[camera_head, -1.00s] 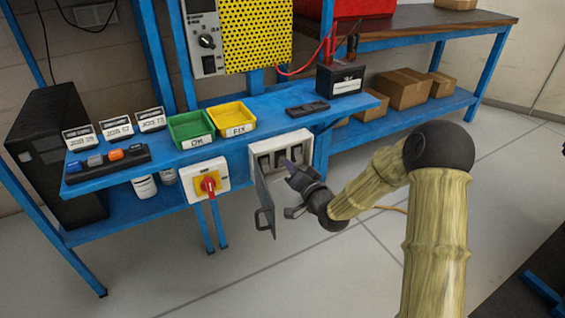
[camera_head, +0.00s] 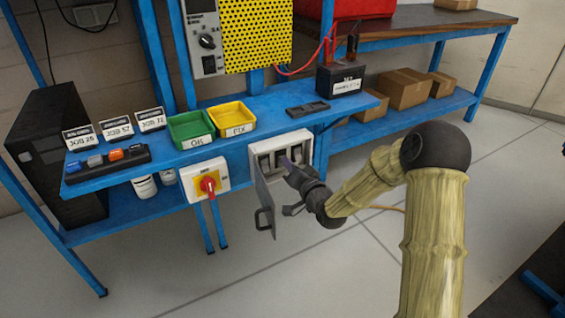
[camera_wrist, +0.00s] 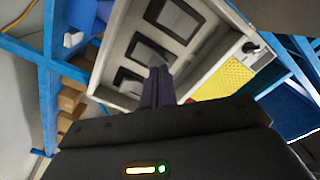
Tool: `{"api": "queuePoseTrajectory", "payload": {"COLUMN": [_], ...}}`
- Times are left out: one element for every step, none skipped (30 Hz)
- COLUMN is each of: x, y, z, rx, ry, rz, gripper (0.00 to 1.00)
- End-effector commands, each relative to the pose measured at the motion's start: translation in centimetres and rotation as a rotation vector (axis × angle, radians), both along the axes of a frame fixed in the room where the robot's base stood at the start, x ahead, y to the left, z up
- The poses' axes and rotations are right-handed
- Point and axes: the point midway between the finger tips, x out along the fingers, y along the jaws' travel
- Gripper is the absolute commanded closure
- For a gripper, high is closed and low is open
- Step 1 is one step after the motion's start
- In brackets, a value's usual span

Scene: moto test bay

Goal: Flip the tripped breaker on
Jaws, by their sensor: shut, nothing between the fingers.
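The white breaker box (camera_head: 254,151) is mounted on the front of the blue bench, its grey door (camera_head: 270,208) hanging open toward the lower left. Several dark-framed breaker switches sit inside. In the wrist view three breakers (camera_wrist: 149,50) show in a row in the white box (camera_wrist: 205,20). My gripper (camera_head: 288,164) is shut and empty, its fingertips at the box opening. In the wrist view the closed fingers (camera_wrist: 159,75) point at the row and overlap the middle of it. I cannot tell whether they touch a switch or which breaker is tripped.
A red-yellow rotary switch (camera_head: 208,184) is left of the box. Green (camera_head: 191,130) and yellow (camera_head: 232,119) bins, job cards and a black battery (camera_head: 339,79) are on or near the bench top. The open door hangs close to my gripper.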

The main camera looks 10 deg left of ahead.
Motion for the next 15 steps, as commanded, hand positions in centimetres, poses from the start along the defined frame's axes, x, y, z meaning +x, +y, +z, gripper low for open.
{"api": "queuePoseTrajectory", "payload": {"x": [0.11, 0.17, 0.25, 0.31, 0.36, 0.43, 0.49, 0.55, 0.64, 0.69, 0.76, 0.84, 0.9, 0.96, 1.04], "y": [0.1, 0.15, 0.2, 0.24, 0.29, 0.34, 0.39, 0.43, 0.49, 0.53, 0.57, 0.63, 0.66, 0.71, 0.76], "z": [0.01, 0.01, 0.01, 0.01, 0.01, 0.01, 0.02, 0.01, 0.01, 0.01, 0.01, 0.01, 0.0, -0.01, -0.01], "rx": [0.0, 0.0, 0.0, 0.0, 0.0, 0.0, 0.0, 0.0, 0.0, 0.0, 0.0, 0.0, 0.0, 0.0, 0.0], "ry": [0.0, -0.001, -0.001, -0.001, -0.001, -0.001, -0.001, -0.001, -0.001, -0.001, -0.001, -0.001, -0.001, -0.001, 0.001], "rz": [0.0, 0.001, 0.001, 0.001, 0.001, 0.001, 0.001, 0.001, 0.001, 0.001, 0.001, 0.001, 0.001, 0.001, 0.001], "gripper": [1.0, 1.0, 1.0, 1.0, 1.0, 1.0, 1.0, 1.0, 1.0, 1.0, 1.0, 1.0, 1.0, 1.0, 1.0]}}
